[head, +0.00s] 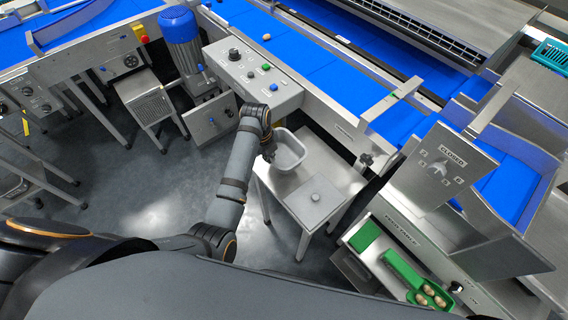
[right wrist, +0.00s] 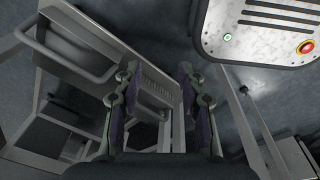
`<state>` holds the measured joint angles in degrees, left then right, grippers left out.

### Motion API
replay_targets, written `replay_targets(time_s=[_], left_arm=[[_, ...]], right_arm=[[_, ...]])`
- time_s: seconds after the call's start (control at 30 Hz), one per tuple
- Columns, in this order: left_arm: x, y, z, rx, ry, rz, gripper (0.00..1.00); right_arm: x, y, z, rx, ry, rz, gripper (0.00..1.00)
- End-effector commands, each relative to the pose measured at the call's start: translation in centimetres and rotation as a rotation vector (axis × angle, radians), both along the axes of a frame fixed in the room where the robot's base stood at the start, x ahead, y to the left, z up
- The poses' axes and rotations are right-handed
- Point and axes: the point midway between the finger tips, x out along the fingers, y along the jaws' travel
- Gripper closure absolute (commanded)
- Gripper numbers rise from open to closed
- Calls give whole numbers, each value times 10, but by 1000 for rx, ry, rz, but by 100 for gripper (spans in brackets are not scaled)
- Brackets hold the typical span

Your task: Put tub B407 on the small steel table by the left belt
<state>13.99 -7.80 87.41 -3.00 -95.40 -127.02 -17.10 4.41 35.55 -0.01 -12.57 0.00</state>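A pale grey, open-topped tub (head: 290,150) is at the upper left corner of a small steel table (head: 345,178). No label can be read on it. My left gripper (head: 269,152) is at the tub's left rim and looks shut on it. I cannot tell whether the tub's base touches the tabletop or hangs just above it. A flat grey square piece (head: 315,198) lies on the tabletop. My right gripper (right wrist: 160,100) is open and empty in the right wrist view, with steel framework beyond it. It does not show in the head view.
A control box (head: 252,78) with knobs and buttons stands behind the left arm. Blue belts (head: 335,72) run past the table's far side. A panel with a red button (right wrist: 305,47) is near the right gripper.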

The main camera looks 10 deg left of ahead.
Motion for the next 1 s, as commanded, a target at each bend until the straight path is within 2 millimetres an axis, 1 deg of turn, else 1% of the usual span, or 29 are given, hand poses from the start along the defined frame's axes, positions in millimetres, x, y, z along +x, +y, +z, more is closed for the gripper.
replay_targets(time_s=[0.03, 0.1, 0.17, 0.27, 0.4, 0.47, 0.53, 0.8, 1.0], left_arm=[[0, 0, -7, 1, 1, 0, 100], [1, 0, -15, 0, -1, 0, 100], [1, 0, -17, 0, -2, 0, 100], [1, 0, -21, 0, -1, 1, 100], [1, 1, -44, 1, 1, 1, 100], [1, 1, -51, 1, -1, 1, 100], [1, 1, -55, 1, -2, 1, 100], [1, 0, -57, 0, -3, 1, 100], [1, 0, -57, 1, -2, 1, 73]], right_arm=[[-11, 0, 1, 0, 16, 0, 60], [-21, 0, 0, -1, 32, -1, 60], [-24, -1, 0, -1, 36, -2, 60], [-17, -1, 0, -1, 26, -1, 60], [5, -2, 3, -3, -7, 1, 60], [10, -3, 4, -4, -15, 2, 60], [10, -4, 4, -5, -15, 2, 60], [0, -4, 3, -5, 1, 1, 60], [-4, -4, 3, -5, 6, 1, 60]])
